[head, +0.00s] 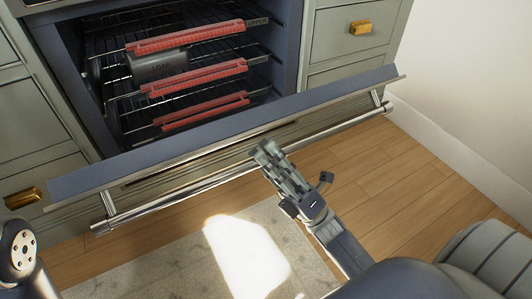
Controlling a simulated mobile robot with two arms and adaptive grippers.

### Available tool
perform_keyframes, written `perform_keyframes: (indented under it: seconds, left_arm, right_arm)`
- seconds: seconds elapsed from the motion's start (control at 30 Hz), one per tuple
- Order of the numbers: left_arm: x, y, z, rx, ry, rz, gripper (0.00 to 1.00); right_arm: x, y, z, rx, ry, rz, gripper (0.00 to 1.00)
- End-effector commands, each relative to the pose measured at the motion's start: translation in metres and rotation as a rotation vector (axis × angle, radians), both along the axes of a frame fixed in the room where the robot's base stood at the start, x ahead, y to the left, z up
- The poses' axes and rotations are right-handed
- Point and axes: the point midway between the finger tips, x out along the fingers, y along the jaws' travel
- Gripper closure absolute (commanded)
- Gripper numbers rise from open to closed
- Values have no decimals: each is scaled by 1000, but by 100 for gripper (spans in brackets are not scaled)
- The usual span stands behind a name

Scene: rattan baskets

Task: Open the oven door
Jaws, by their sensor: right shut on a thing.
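The oven door (225,128) is partly open. It tilts out and down from the oven (184,70), and the gap above it shows the inside. A long metal handle (180,193) runs along the door's outer face on two brackets. My right gripper (268,152) is at the middle of this handle and is shut on it. Its fingers cover that stretch of the bar, so the exact contact is hidden. My left gripper is out of view; only part of my left arm shows at the lower left edge.
Wire racks with red front guards (193,78) are inside the oven. Green-grey cabinets with brass pulls (361,27) flank it. A light rug (150,262) lies on the wooden floor (365,185) in front. A white wall (470,80) stands at the right.

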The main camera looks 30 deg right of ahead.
Motion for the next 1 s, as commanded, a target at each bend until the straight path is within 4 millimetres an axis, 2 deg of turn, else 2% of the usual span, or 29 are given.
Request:
perform_keyframes:
  seconds: [0.37, 0.4, 0.47, 0.83, 1.0]
  left_arm:
    - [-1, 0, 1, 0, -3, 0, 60]
    - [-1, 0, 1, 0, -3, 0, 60]
    - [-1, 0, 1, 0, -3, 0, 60]
    - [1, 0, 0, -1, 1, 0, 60]
    - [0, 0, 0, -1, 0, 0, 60]
  right_arm:
    - [0, 0, -1, -1, 0, -1, 100]
    - [0, 0, 0, -1, 0, -1, 74]
    - [0, 0, 0, -1, 0, -1, 60]
    - [-1, -1, -1, 1, -1, -1, 60]
    - [-10, -9, -17, 0, 3, -3, 60]
